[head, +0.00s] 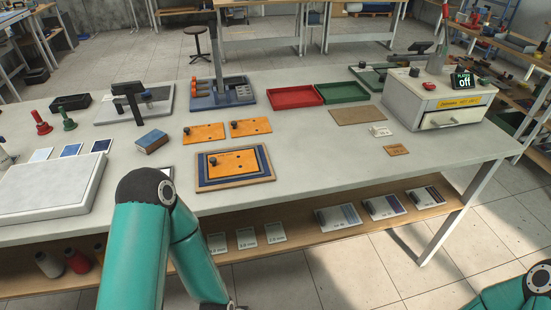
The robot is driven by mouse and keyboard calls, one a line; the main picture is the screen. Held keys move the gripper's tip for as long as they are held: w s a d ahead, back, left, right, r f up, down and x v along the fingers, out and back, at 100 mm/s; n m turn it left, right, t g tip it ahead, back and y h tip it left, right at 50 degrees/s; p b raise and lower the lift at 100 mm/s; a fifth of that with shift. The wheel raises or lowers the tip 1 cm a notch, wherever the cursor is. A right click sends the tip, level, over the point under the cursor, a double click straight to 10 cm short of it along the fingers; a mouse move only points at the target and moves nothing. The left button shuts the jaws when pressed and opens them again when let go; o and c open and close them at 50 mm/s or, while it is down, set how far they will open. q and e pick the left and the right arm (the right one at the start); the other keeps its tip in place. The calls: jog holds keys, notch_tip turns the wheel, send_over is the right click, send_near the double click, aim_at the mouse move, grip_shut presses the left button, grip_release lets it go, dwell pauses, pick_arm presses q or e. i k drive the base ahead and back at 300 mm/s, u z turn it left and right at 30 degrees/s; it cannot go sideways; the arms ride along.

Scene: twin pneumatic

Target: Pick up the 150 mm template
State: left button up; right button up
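Two flat orange plates, each with a small dark knob, lie on the table: a left one (206,132) and a right one (252,127). A third, larger orange plate (238,164) with a knob lies in a blue-edged wooden tray (202,180) nearer the front edge. Their markings are too small to read, so I cannot tell which is the 150 mm template. My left arm is bent in front of the table at the lower left, its gripper below the frame. Only a piece of my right arm shows at the lower right; its gripper is out of view.
Behind the plates stands a blue-based fixture (209,102). A red tray (294,97), a green tray (341,92) and a beige machine (435,100) are to the right. A blue-topped block (151,141) is to the left. Table right of the wooden tray is clear.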

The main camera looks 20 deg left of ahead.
aim_at(226, 164)
jog(key=u, duration=0.55)
jog(key=i, duration=0.1)
jog(key=z, duration=1.05)
jog(key=k, duration=1.45)
jog(key=u, duration=1)
jog(key=i, duration=1.05)
jog(key=z, duration=0.1)
